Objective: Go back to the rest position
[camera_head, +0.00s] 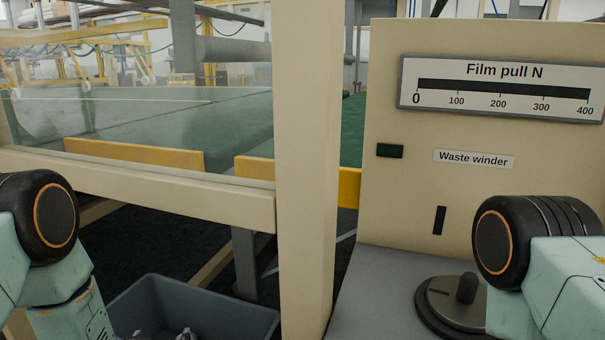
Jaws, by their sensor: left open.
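My left arm (45,250) comes in at the lower left, its dark round joint with an orange ring uppermost. Only the tips of my left gripper (162,335) show at the bottom edge, apart from each other, in front of the grey bin (215,302). The gripper is open; the rest of it is below the picture. I cannot tell whether anything lies between the tips. My right arm (550,265) shows at the lower right, in front of the panel and partly over the round dial. My right gripper is out of the picture.
A cream post (305,150) and a rail (150,190) frame a clear window at left. The cream panel at right carries a "Film pull N" gauge (500,90), a "Waste winder" label (473,159) and dark slots. A dark dial with a knob (466,289) sits on the grey ledge (380,295).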

